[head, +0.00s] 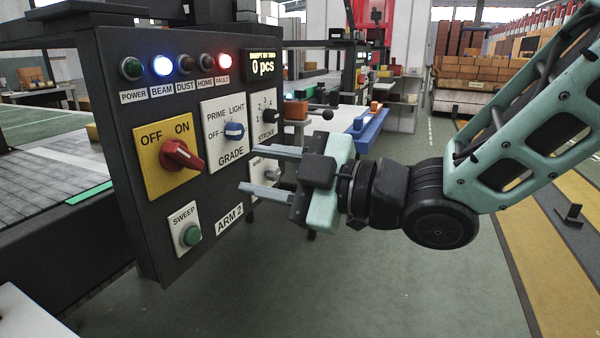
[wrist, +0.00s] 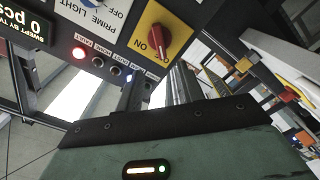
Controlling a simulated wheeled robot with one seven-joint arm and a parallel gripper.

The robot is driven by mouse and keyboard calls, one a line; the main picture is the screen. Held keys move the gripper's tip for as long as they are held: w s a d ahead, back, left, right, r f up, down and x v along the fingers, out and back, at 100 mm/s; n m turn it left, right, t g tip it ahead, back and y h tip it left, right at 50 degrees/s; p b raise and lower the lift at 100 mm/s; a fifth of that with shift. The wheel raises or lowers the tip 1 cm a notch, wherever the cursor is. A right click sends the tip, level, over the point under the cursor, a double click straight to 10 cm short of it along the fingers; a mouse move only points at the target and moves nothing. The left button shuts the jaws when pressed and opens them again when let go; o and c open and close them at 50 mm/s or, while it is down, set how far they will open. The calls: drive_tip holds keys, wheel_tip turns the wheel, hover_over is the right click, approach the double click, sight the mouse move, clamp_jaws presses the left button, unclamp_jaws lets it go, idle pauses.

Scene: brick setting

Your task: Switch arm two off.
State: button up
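The control panel (head: 115,100) labelled ARM 2 stands at left in the head view. Its yellow plate (head: 150,185) carries the words OFF at left and ON at right. A red rotary knob (head: 182,155) sits on it, its grip slanting down to the right; I cannot tell its setting surely. The knob (wrist: 156,40) also shows in the wrist view, above the fingers. My gripper (head: 246,168) is open and empty, its two fingers apart and pointing left, in front of the panel and right of the red knob, not touching it.
Near the red knob are the blue GRADE knob (head: 234,131), the black STROKE knob (head: 270,115) and the green SWEEP button (head: 191,235). The BEAM lamp (head: 162,66) and red FAULT lamp (head: 224,62) are lit. The floor (head: 380,290) below my gripper is clear.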

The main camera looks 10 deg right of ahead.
drive_tip(key=shift+b+v, duration=2.4)
drive_tip(key=shift+b, duration=0.15)
